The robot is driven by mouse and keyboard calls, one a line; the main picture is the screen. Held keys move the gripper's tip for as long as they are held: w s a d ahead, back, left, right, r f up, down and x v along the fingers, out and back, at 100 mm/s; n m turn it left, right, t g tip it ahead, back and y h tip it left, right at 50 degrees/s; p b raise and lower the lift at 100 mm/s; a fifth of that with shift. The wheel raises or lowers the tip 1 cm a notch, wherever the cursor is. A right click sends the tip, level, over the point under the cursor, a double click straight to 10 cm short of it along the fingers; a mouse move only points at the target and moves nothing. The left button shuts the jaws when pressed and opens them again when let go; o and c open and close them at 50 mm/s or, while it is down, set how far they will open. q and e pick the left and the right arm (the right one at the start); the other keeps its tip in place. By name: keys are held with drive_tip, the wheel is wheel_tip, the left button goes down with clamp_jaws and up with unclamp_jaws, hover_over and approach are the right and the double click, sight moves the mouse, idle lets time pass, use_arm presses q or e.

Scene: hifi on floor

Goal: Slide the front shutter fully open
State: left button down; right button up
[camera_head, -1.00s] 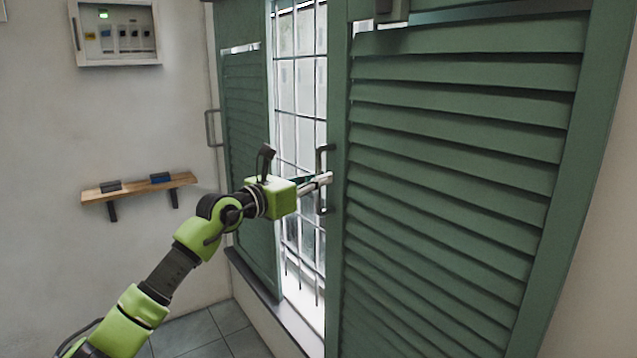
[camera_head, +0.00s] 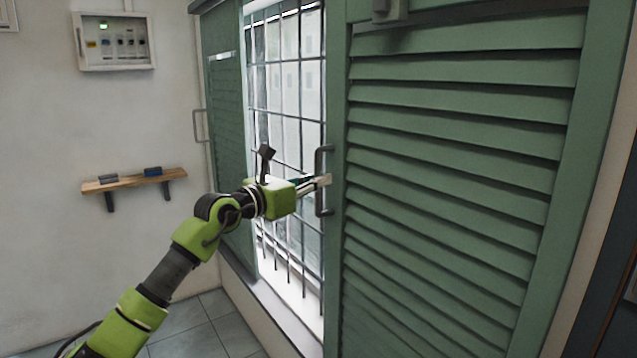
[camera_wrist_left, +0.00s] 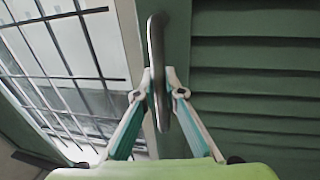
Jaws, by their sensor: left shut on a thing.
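The front shutter (camera_head: 455,180) is a green louvred panel filling the right half of the head view; its slats also show in the left wrist view (camera_wrist_left: 255,70). A grey metal bar handle (camera_head: 319,160) stands upright on its left edge. My left gripper (camera_head: 324,181) is shut on this handle; in the left wrist view its two fingers (camera_wrist_left: 158,85) sit on either side of the handle (camera_wrist_left: 157,60). A second green shutter (camera_head: 230,140) stands behind, on the left, with its own handle (camera_head: 199,126). My right gripper is not in view.
A barred window (camera_head: 290,110) shows in the gap between the two shutters, above a pale sill (camera_head: 275,310). A wooden shelf (camera_head: 132,181) and a switch box (camera_head: 113,41) are on the left wall. Tiled floor (camera_head: 205,325) is clear below.

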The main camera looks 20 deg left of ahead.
use_arm(q)
drive_tip(key=c, duration=2.1)
unclamp_jaws()
drive_tip(key=shift+d+f, duration=0.15)
drive_tip(key=shift+d, duration=0.1)
drive_tip(key=shift+s, duration=0.15)
drive_tip(key=shift+s+a, duration=0.15)
drive_tip(key=shift+a, duration=0.05)
drive_tip(key=v, duration=1.1)
drive_tip(key=shift+s, duration=0.35)
